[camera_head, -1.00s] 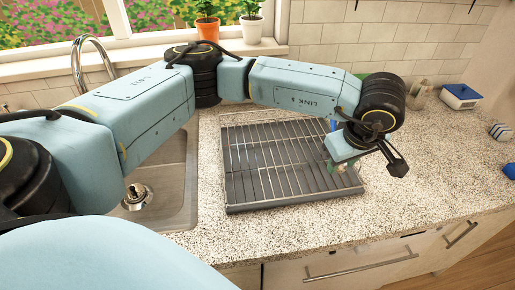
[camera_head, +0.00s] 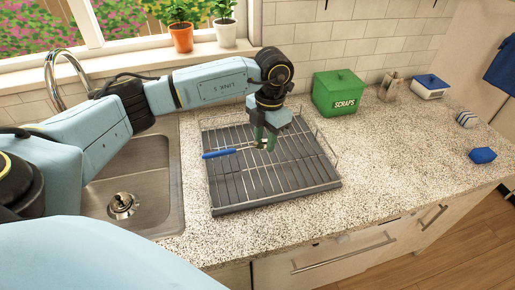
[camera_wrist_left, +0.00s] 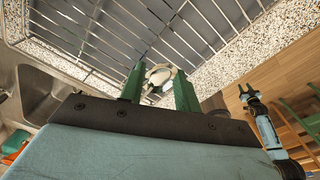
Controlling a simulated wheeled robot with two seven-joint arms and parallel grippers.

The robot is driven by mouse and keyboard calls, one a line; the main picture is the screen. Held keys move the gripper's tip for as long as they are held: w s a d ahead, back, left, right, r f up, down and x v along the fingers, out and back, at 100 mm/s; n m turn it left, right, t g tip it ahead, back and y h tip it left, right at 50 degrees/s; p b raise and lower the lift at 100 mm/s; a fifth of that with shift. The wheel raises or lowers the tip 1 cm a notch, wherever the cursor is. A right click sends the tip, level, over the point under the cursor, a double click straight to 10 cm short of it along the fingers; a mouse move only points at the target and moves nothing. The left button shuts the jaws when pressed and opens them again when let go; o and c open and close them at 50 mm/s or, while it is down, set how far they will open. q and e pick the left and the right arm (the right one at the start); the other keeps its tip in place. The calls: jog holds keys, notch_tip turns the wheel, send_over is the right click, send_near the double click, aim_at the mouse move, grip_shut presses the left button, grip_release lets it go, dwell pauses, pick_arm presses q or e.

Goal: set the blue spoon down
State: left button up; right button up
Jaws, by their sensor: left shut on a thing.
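The blue spoon (camera_head: 219,153) has a blue handle pointing left and a pale metal neck leading into my left gripper (camera_head: 264,142). My left gripper points down over the dish rack (camera_head: 275,192), its green fingers shut on the spoon. In the wrist view, the spoon's pale bowl end (camera_wrist_left: 160,75) shows between the green fingers of my left gripper (camera_wrist_left: 159,88). The spoon lies about level above the rack's wires; I cannot tell whether it touches them. My right gripper (camera_wrist_left: 248,94) appears small at the lower right of the wrist view; its opening is unclear.
A sink (camera_head: 150,200) lies left of the rack. A green scraps bin (camera_head: 338,93) stands behind its right side. A blue-lidded box (camera_head: 430,86) and a blue item (camera_head: 482,155) are farther right. The counter (camera_head: 390,160) right of the rack is clear.

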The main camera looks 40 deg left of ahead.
pick_arm(q)
notch_tip(320, 180, down, 6)
jog(key=shift+r, duration=0.1)
jog(key=o, duration=1)
jog(key=shift+r, duration=0.15)
jog(key=r, duration=1.1)
jog(key=shift+w+d+r, duration=0.3)
jog(key=shift+w+r, duration=0.1)
